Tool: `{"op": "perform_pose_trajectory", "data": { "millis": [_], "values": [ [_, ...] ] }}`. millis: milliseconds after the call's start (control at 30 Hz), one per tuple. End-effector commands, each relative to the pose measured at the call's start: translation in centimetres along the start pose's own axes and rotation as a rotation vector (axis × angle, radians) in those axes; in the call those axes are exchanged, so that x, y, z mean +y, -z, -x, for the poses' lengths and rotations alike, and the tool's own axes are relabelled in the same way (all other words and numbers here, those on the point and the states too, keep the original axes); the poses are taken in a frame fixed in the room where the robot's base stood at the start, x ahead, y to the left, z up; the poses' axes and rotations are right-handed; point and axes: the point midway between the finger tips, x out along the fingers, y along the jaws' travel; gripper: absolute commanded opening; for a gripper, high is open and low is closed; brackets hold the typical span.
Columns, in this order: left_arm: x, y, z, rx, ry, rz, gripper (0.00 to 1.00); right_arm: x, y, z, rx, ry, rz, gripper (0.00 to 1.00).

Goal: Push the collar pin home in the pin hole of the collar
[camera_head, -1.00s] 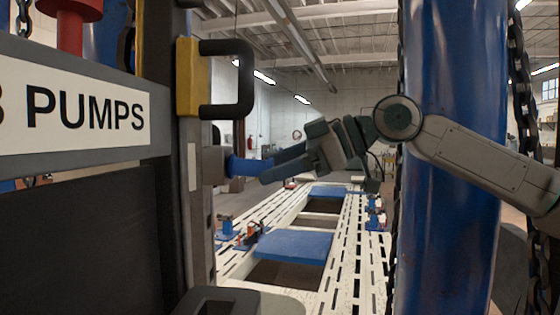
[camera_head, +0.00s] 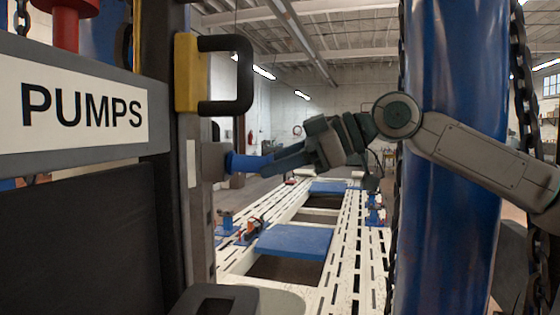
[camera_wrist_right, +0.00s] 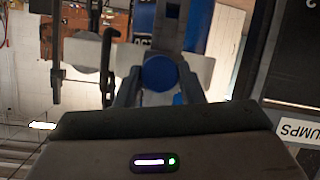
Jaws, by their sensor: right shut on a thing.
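The collar pin (camera_head: 245,163) is a blue rod lying roughly level. Its left end meets the grey collar (camera_head: 213,162) on the dark upright, and its tip and the hole are hidden there. A length of blue still shows outside the collar. My right gripper (camera_head: 270,167) reaches in from the right and is shut on the pin's outer end. In the right wrist view, the pin's round blue end (camera_wrist_right: 160,73) sits between my two fingers. The grey collar stands behind it. My left gripper is not in view.
A yellow block with a black handle (camera_head: 228,75) juts out above the pin. The PUMPS sign (camera_head: 82,107) is on the frame at left. A thick blue column (camera_head: 450,220) with chains stands near my right arm. The slotted white bench (camera_head: 345,250) lies below.

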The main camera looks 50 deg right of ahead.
Motion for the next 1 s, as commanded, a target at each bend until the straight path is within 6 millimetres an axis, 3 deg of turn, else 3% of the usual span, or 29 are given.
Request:
{"op": "perform_pose_trajectory", "data": {
  "millis": [1000],
  "values": [
    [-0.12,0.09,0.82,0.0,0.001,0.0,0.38,0.05,0.29,-0.39,0.005,-0.002,-0.001,0.05]
  ]
}}
